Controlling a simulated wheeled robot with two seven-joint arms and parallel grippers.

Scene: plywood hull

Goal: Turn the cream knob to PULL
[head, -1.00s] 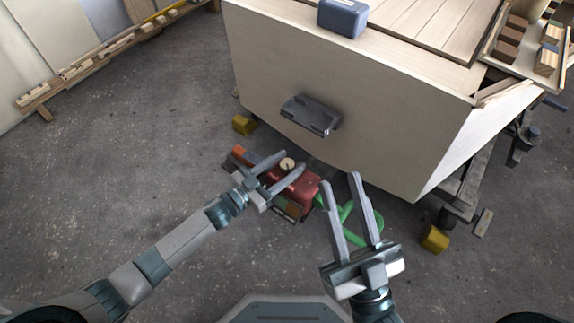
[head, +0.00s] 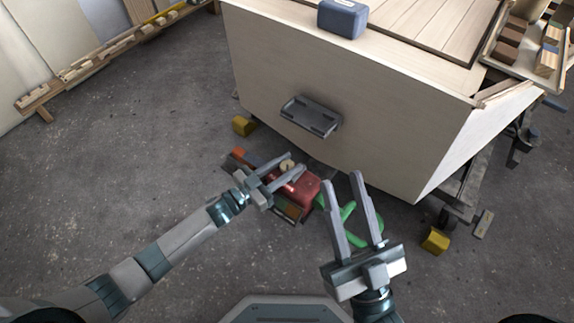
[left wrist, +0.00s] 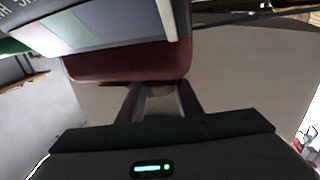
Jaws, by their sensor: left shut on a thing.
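The cream knob (head: 286,165) sits on a red box-like unit (head: 303,186) low in front of the hull. A panel with orange, brown and green patches shows beside the red body. My left gripper (head: 297,162) reaches in from the left, with its fingers on either side of the knob, shut on it. In the left wrist view, a cream patch of the knob (left wrist: 160,93) shows between the fingers, under the red body (left wrist: 125,65). Knob markings and its pointing direction cannot be read. My right gripper (head: 342,180) is open and empty, right of the red unit.
The plywood hull (head: 345,100) stands behind, with a dark grey bracket (head: 311,117) on its face and a blue-grey box (head: 342,18) on top. A green looped thing (head: 365,228) lies beyond my right fingers. Yellow blocks (head: 243,125) stand by the hull.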

